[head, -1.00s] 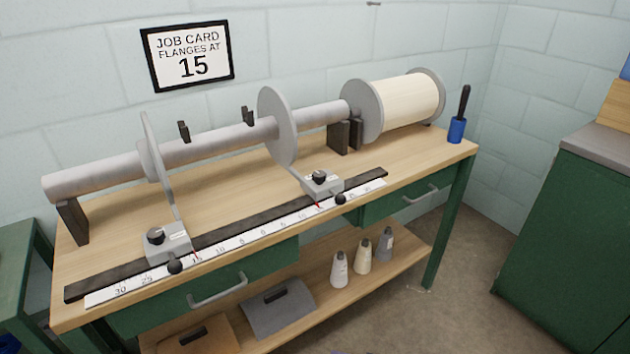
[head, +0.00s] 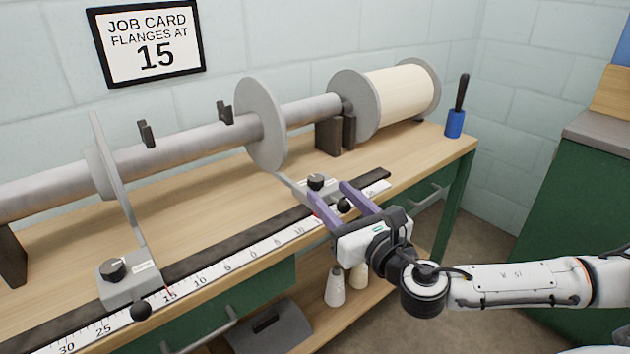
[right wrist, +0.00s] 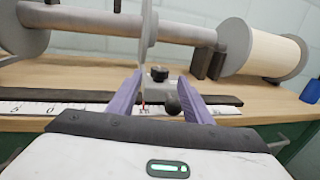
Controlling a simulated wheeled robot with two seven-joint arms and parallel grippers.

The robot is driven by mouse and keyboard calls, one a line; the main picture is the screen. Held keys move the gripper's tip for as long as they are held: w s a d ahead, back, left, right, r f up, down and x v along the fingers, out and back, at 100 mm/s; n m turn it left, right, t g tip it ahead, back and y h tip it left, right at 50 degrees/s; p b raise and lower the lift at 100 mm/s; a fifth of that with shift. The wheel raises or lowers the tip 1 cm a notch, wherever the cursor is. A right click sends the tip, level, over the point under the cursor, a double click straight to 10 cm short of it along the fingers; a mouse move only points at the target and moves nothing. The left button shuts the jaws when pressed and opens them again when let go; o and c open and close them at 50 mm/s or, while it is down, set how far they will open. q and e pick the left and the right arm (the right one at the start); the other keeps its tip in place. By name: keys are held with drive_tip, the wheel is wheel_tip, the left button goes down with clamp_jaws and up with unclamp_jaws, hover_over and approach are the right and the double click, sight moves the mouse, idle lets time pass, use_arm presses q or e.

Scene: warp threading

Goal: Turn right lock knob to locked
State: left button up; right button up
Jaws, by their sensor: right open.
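The right lock knob (head: 316,182) is a black round knob on top of the grey right carriage, below the right flange (head: 260,125). It also shows in the right wrist view (right wrist: 159,73), between and beyond my fingers. My right gripper (head: 328,191) is open, its two purple fingers reaching over the front of the right carriage, with nothing between them gripped. A black ball handle (right wrist: 172,106) on the carriage front sits between the fingers, nearer than the knob. I cannot tell whether the fingers touch the carriage. The knob's label is too small to read. My left gripper is out of view.
The left carriage with its own black knob (head: 113,269) stands by the 15 mark on the white scale (head: 200,277). A dark rail (head: 225,237) runs along the bench. A wall card (head: 148,45) reads flanges at 15. A blue holder (head: 455,123) stands at the right end.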

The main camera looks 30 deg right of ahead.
sight(320, 184)
drive_tip(key=w, duration=0.7)
drive_tip(key=shift+d, duration=0.4)
drive_tip(key=c, duration=1.1)
drive_tip(key=shift+o, duration=0.2)
